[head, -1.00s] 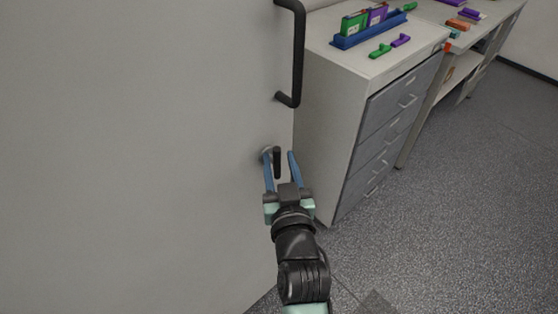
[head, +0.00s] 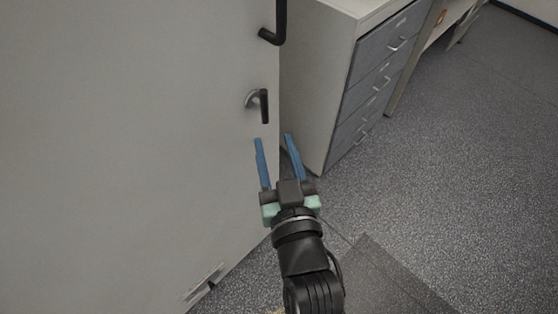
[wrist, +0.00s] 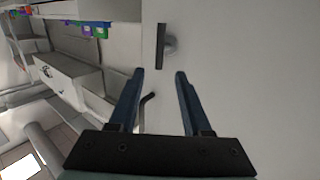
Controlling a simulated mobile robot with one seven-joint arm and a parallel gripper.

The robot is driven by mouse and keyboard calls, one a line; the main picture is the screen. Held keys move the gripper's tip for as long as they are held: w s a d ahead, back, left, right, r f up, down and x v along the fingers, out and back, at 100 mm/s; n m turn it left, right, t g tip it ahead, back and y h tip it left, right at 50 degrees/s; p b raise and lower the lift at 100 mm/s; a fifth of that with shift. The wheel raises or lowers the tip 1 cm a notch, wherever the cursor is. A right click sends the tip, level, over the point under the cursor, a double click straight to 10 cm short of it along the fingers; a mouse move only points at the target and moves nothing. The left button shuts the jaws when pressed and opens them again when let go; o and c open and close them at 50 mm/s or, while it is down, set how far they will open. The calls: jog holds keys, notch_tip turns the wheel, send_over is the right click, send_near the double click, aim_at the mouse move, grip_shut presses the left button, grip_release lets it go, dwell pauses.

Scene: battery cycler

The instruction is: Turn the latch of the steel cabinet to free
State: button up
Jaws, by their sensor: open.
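The steel cabinet's pale door (head: 130,130) fills the left of the head view. Its latch (head: 264,105) is a short black lever on a round metal base, hanging roughly downward near the door's right edge. In the wrist view the latch (wrist: 161,45) stands beyond the fingertips, with its round base to the right. My gripper (head: 272,138) is open and empty, with two blue fingers. In the head view its tips lie just below the latch, apart from it. The open fingers also show in the wrist view (wrist: 159,72).
A black bar handle (head: 277,25) is above the latch on the cabinet. A grey drawer unit (head: 318,90) stands close to the right of the door edge. Speckled floor (head: 460,150) is clear at the right, with a dark mat (head: 375,285) at the bottom.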

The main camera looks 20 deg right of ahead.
jog(key=v, duration=0.3)
jog(key=shift+w, duration=0.1)
dwell(0.5)
jog(key=w+a+r+t+y+p, duration=0.1)
jog(key=w+a+r+t, duration=0.15)
jog(key=r, duration=0.45)
jog(key=w+a+r+t+p, duration=0.1)
jog(key=w+r, duration=0.2)
jog(key=r, duration=0.5)
jog(key=s+a+r+n+t+y+p, duration=0.1)
jog(key=a+r+t, duration=0.1)
jog(key=r, duration=0.9)
jog(key=s+a+r+n+t+y, duration=0.1)
jog(key=s+a+r+t, duration=0.1)
jog(key=r, duration=1)
jog(key=s+a+r+t+y+p, duration=0.1)
jog(key=a+r, duration=0.4)
jog(key=r, duration=0.7)
jog(key=shift+s+n+t+p, duration=0.35)
jog(key=shift+s+n+t, duration=0.1)
jog(key=shift+t, duration=0.7)
jog(key=shift+f, duration=0.1)
